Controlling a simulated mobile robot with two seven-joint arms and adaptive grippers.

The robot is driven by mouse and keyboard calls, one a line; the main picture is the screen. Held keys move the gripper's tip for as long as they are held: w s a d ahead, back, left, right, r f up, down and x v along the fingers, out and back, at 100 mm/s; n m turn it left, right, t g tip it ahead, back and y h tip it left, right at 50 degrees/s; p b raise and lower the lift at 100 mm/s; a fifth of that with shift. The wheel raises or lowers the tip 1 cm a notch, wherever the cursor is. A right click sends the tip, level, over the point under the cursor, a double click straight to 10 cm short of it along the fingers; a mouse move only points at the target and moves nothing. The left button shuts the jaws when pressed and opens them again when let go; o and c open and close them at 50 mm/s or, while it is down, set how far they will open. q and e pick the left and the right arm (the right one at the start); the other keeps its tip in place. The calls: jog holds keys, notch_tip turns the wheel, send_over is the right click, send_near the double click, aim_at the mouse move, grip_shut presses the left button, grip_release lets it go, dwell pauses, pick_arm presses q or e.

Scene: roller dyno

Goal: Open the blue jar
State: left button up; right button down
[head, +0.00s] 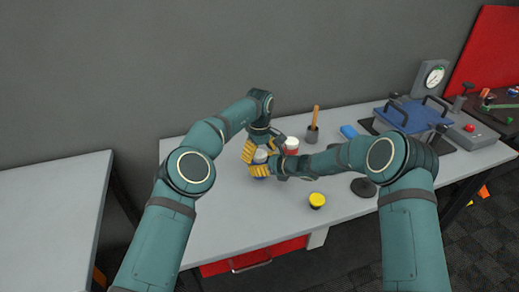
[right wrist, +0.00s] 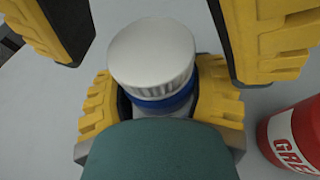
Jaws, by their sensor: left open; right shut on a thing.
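The blue jar (right wrist: 160,102) has a ribbed white lid (right wrist: 152,52) on top and a blue band below it. It stands upright on the workbench; in the head view its pale lid (head: 260,156) shows between my grippers. My right gripper (right wrist: 158,108) is shut on the jar's body from the side, one yellow finger pad on each side. My left gripper (head: 262,146) is above the jar. Its open yellow fingers also show in the right wrist view (right wrist: 160,40), apart on either side of the lid. The jar's lower body is hidden.
A red jar with a white label (right wrist: 290,135) stands close by, to the right. A yellow-topped jar (head: 317,200), a black disc (head: 363,187), a holder with a wooden handle (head: 312,132) and a blue press (head: 410,115) are also on the workbench (head: 225,215).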

pick_arm(q)
jog(key=c, duration=1.3)
jog(key=n, duration=1)
jog(key=o, duration=1.2)
jog(key=shift+r, duration=0.15)
